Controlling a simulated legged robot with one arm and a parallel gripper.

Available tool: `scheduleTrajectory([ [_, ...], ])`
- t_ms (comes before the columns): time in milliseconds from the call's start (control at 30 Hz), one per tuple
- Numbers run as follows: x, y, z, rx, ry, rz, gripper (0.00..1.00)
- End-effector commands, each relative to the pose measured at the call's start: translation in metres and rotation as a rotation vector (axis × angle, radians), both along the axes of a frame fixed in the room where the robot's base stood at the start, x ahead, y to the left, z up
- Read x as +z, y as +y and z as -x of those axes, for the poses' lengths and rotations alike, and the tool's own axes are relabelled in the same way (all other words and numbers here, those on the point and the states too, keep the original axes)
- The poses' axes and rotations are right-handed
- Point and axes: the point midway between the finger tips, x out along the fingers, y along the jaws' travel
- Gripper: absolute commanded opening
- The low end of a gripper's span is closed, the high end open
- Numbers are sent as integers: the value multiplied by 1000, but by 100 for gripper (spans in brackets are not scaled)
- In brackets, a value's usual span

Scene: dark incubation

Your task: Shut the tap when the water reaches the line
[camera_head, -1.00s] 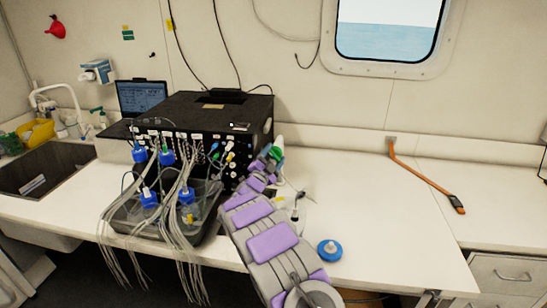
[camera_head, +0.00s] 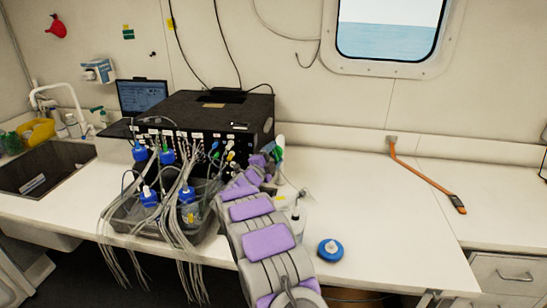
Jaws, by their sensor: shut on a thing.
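My grey and purple arm reaches up from the bottom middle to the right front corner of the black box. My gripper (camera_head: 268,164) is small and partly hidden there, closed at a small green part (camera_head: 277,153) that looks like the tap handle. A pale upright piece (camera_head: 281,142) stands just above it. A clear-white bottle (camera_head: 298,218) with a dark top stands on the bench just right of my arm, partly hidden by it. I cannot make out a water level or a line on it.
The black box (camera_head: 195,112) stands on the bench with cables and a tray (camera_head: 205,232) of blue-capped bottles before it. The bench between is clear. A sink (camera_head: 45,170) is at left.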

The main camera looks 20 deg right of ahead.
Motion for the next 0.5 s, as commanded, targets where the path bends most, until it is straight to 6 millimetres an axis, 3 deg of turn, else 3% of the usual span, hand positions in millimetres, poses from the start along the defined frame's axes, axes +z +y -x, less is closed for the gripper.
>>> scheduleTrajectory([
  [500, -6, -1, 1, -4, -168, -266, 34],
])
